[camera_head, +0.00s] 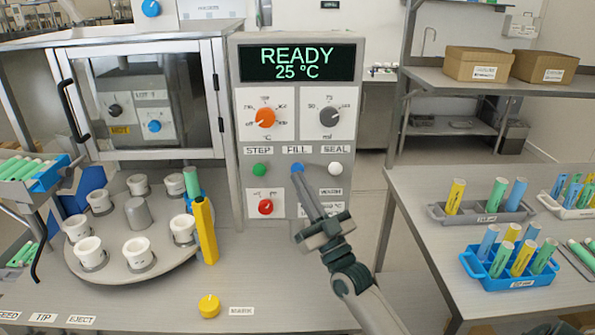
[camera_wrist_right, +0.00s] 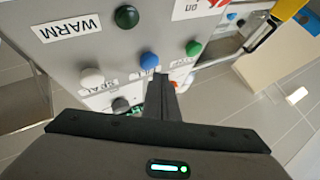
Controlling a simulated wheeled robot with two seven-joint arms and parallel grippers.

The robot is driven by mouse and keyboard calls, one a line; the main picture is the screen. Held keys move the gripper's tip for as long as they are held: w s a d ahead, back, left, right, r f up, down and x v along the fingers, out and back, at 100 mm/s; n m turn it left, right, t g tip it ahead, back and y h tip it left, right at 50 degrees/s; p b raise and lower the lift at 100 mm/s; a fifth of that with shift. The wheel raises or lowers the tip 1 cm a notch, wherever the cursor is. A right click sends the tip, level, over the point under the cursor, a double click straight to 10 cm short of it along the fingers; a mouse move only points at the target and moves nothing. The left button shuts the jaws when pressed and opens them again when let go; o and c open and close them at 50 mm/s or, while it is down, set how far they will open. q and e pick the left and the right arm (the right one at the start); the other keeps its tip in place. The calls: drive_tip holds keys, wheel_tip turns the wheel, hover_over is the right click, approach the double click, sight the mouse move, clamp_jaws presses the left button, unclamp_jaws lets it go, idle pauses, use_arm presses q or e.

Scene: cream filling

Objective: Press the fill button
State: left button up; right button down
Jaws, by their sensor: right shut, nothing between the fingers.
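The machine's control panel (camera_head: 241,150) faces me, its display (camera_head: 301,62) reading READY and 25 °C. The blue fill button (camera_head: 297,166) sits under the FILL label, between the green step button (camera_head: 260,169) and the white seal button (camera_head: 335,169). My right gripper (camera_head: 299,176) is shut and empty, its tips just below the fill button in the head view. In the right wrist view the blue button (camera_wrist_right: 149,60) shows beside the shut fingertips (camera_wrist_right: 160,80). I cannot tell whether they touch it. My left gripper is out of view.
A turntable (camera_head: 115,268) with several white cups stands on the left of the bench. A yellow tube (camera_head: 205,230) stands at its right edge, and a yellow knob (camera_head: 209,306) is in front. A red knob (camera_head: 265,206) sits below the step button. Tube racks (camera_head: 512,282) fill the right table.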

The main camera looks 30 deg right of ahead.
drive_tip(key=shift+w+d, duration=0.1)
idle(0.6)
drive_tip(key=shift+w+d, duration=0.15)
drive_tip(key=shift+w, duration=0.15)
